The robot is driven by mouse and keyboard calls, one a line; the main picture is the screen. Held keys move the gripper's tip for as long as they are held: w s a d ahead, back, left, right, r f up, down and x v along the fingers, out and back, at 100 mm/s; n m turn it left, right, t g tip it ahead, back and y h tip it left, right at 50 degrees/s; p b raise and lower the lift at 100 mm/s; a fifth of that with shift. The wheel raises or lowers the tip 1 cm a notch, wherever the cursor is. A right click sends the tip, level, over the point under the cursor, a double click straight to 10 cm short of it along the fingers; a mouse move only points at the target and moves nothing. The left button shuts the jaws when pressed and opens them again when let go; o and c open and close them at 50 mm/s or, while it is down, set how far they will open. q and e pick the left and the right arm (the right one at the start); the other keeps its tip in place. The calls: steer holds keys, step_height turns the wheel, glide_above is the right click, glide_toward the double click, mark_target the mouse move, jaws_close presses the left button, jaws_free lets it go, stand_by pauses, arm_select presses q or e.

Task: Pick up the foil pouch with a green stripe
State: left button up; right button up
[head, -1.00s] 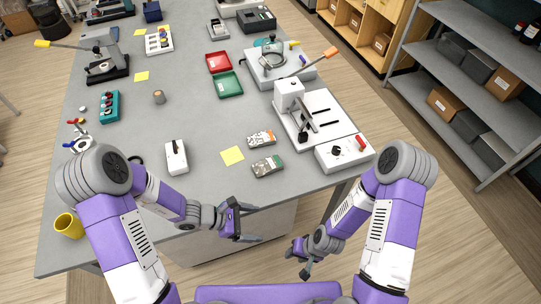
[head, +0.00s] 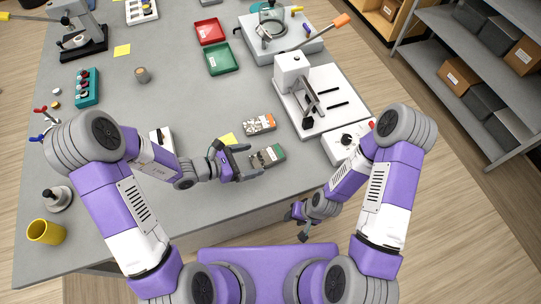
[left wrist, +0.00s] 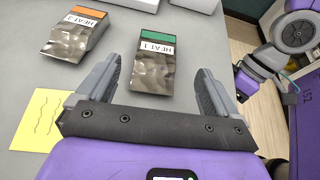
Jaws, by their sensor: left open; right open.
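The foil pouch with a green stripe (head: 271,155) lies flat on the grey table near its front edge. In the left wrist view the pouch (left wrist: 150,62) reads "HEAT 1", its green stripe at the far end. My left gripper (head: 252,161) is open just left of the pouch in the head view. In the left wrist view its fingers point toward the pouch, one to each side, with the near end between or just ahead of the fingertips. I cannot tell whether they touch. My right gripper (head: 298,226) is open and empty, low beyond the table's front edge.
A similar orange-striped pouch (head: 260,124) lies just behind, left of the green one in the wrist view. A yellow note (left wrist: 40,118) lies beside my left gripper. A white press machine (head: 295,75) and control box (head: 342,146) stand to the right.

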mark_target(270, 155)
arm_select(q)
steer(key=x, duration=0.7)
steer(key=shift+w+d+f, duration=0.2)
steer(key=shift+w, duration=0.1)
steer(key=c, duration=1.1)
